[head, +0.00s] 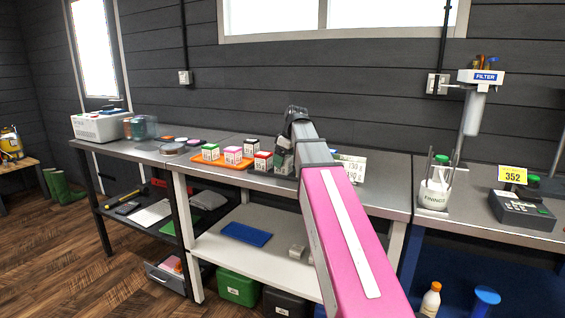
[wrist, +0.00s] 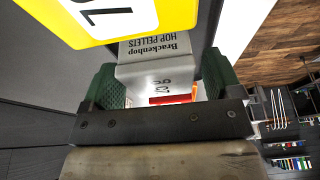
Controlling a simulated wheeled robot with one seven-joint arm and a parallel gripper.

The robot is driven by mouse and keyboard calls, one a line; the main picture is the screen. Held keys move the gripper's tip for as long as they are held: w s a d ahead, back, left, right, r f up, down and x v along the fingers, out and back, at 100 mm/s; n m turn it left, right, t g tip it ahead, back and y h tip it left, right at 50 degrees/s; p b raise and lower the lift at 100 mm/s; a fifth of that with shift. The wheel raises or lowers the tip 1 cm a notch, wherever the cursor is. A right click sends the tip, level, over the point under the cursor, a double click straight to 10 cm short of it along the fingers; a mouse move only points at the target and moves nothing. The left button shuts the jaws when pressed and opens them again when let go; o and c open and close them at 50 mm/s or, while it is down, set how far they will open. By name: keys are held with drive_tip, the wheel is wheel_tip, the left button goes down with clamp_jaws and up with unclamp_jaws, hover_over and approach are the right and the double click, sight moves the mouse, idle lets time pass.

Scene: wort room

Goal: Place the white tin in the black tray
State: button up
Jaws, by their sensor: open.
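In the wrist view a pale tin (wrist: 155,75) with a "Brackenhop HOP PELLETS" label lies between the green finger pads of my gripper (wrist: 162,84). The jaws are open, and I cannot tell whether a pad touches it. It looks like the white tin. In the head view my gripper (head: 284,156) is low over the bench, right of the red-lidded tin (head: 263,161); my arm hides most of what it surrounds.
An orange tray (head: 206,161) holds the green-lidded tin (head: 210,152) and pink-lidded tin (head: 233,155). A black-lidded tin (head: 251,146) stands behind the red-lidded one. A weight card (head: 352,168) stands right of my arm. A yellow-edged card (wrist: 112,14) is close in the wrist view.

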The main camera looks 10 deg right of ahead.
drive_tip(key=v, duration=1.1)
drive_tip(key=shift+s+f, duration=0.1)
